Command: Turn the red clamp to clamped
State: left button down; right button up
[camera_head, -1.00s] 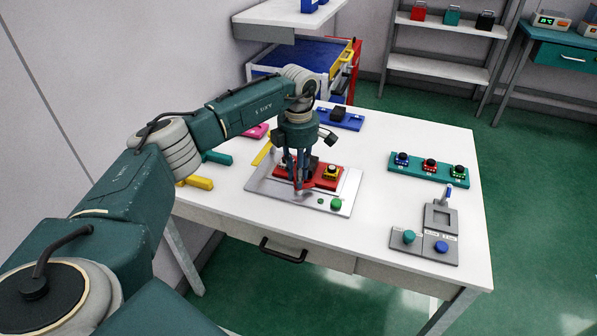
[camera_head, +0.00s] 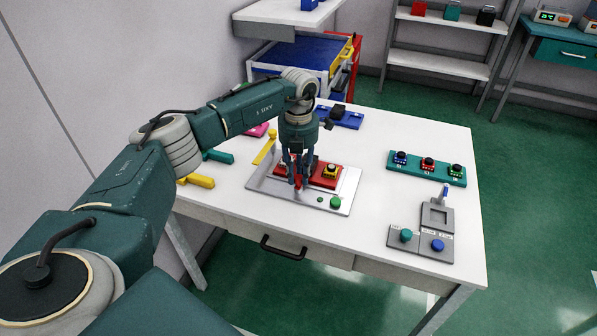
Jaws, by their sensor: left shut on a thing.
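The red clamp (camera_head: 298,181) is a small red part on the grey plate (camera_head: 262,183) at the middle left of the white table. It shows between and below the fingers of my left gripper (camera_head: 297,183), which points down and is shut on it. The fingers and wrist hide much of the clamp, so its exact angle cannot be told. A red block (camera_head: 319,181) with a yellow-and-black part (camera_head: 331,171) sits on the same plate, just right of the fingers. My right gripper is not in view.
Green buttons (camera_head: 335,202) are on the plate's front right. A teal panel with several knobs (camera_head: 427,176) and a grey fixture (camera_head: 436,218) stand to the right. A blue fixture (camera_head: 349,119) lies behind. Yellow (camera_head: 201,181) and teal (camera_head: 218,157) pieces lie left.

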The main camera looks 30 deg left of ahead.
aim_at(298, 177)
pick_arm(q)
jog(key=shift+n, duration=0.6)
jog(key=c, duration=1.5)
grip_release()
notch_tip(298, 177, up, 12)
